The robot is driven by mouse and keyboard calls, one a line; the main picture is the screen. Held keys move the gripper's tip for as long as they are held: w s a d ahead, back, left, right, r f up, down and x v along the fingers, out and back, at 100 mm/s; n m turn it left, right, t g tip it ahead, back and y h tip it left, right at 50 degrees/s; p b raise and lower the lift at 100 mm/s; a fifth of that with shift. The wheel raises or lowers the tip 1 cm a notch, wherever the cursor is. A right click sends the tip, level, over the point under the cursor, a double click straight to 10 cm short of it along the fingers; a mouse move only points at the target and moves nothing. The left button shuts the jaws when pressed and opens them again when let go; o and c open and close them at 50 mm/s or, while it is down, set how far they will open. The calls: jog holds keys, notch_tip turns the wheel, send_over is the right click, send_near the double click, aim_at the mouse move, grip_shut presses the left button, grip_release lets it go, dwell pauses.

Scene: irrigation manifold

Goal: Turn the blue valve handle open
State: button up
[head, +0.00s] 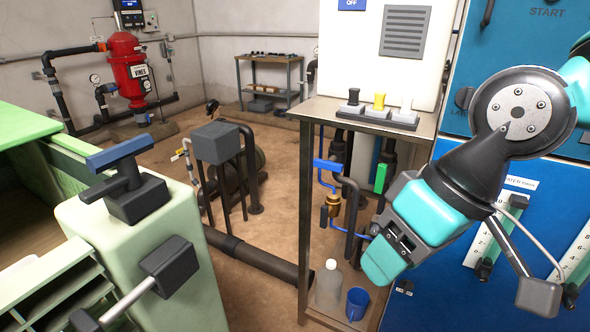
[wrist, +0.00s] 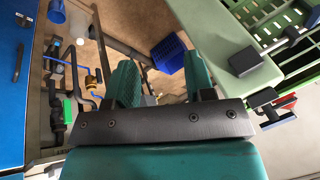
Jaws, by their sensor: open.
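A blue valve handle (head: 327,165) sits on the pipework beneath the metal table, above a brass valve body (head: 333,203) with thin blue tubing. The brass body also shows in the wrist view (wrist: 95,76), left of my fingers; I cannot make out the blue handle clearly there. My gripper (head: 384,258) hangs to the right of and nearer than the valve in the head view, apart from it. In the wrist view its two teal fingers (wrist: 163,82) are spread with nothing between them.
A green handle (head: 380,178) stands on the pipe right of the valve. A blue cup (head: 357,303) and grey bottle (head: 329,284) stand on the lower shelf. The metal tabletop (head: 310,105) is above. A green cabinet (head: 150,240) with a blue-topped lever (head: 118,152) is at left.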

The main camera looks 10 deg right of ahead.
jog(key=w+f+m+t+b, duration=0.3)
jog(key=w+f+m+b, duration=0.2)
jog(key=w+f+b, duration=0.25)
jog(key=m+t+h+b, duration=0.2)
jog(key=m+t+b, duration=1.2)
jog(key=m+b, duration=0.45)
send_near(329, 167)
jog(key=shift+n, duration=0.95)
jog(key=w, duration=0.3)
jog(key=w+a+b, duration=0.1)
jog(key=w, duration=0.3)
jog(key=w+b, duration=0.1)
jog(key=w, duration=0.3)
jog(key=shift+a, duration=0.25)
grip_shut()
